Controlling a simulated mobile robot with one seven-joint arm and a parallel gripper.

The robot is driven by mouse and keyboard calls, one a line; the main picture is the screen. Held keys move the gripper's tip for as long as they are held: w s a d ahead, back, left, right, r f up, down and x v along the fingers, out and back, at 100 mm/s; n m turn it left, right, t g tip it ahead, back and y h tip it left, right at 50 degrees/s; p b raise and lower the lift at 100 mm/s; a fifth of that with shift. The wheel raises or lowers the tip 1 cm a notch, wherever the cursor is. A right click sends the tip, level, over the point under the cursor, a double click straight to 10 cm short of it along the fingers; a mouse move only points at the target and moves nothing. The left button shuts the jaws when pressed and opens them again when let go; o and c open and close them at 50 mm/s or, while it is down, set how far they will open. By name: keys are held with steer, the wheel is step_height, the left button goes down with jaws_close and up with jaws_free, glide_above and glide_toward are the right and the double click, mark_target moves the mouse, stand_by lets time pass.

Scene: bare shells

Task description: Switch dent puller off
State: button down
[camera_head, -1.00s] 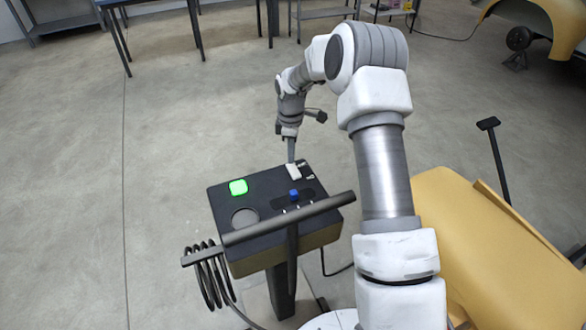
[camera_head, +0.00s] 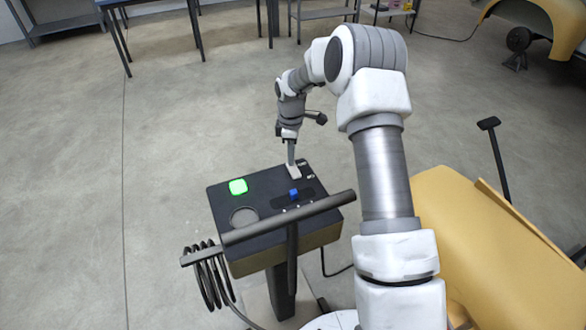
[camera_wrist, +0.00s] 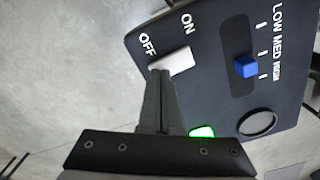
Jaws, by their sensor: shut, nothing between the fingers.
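The dent puller (camera_head: 225,202) is a dark box on a stand, in front of my arm. It also shows in the wrist view (camera_wrist: 215,100). Its white switch (camera_wrist: 176,61) lies between the printed OFF and ON labels. My gripper (camera_head: 291,165) is shut and empty, pointing down at the switch. In the wrist view, the fingertips (camera_wrist: 160,73) are at the edge of the switch on the OFF side and hide part of it. I cannot tell if they press it. The indicator (camera_head: 238,187) glows green.
A blue slider knob (camera_wrist: 245,67) sits beside LOW, MED and HIGH marks. A dark handle bar (camera_head: 290,217) crosses the near side of the box, with a coiled cable (camera_head: 208,280) at left. A yellow panel (camera_head: 480,245) is at right. Floor at left is clear.

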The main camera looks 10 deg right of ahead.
mark_target(294, 179)
steer(key=shift+f+b, duration=0.3)
steer(key=shift+f, duration=0.2)
steer(key=shift+r+p, duration=2.1)
steer(key=shift+r, duration=1.5)
steer(key=s+r+m+t, duration=0.1)
steer(key=s+r+m, duration=0.2)
steer(key=s+r, duration=0.6)
steer(key=s+r+m+t, duration=0.25)
steer(key=s+r, duration=0.35)
steer(key=r, duration=0.7)
steer(key=s+r+m+t, duration=0.2)
steer(key=s+m, duration=0.6)
steer(key=s, duration=1.2)
steer(key=shift+s+r+m, duration=0.2)
steer(key=shift+r+m, duration=0.15)
steer(key=shift+r, duration=0.1)
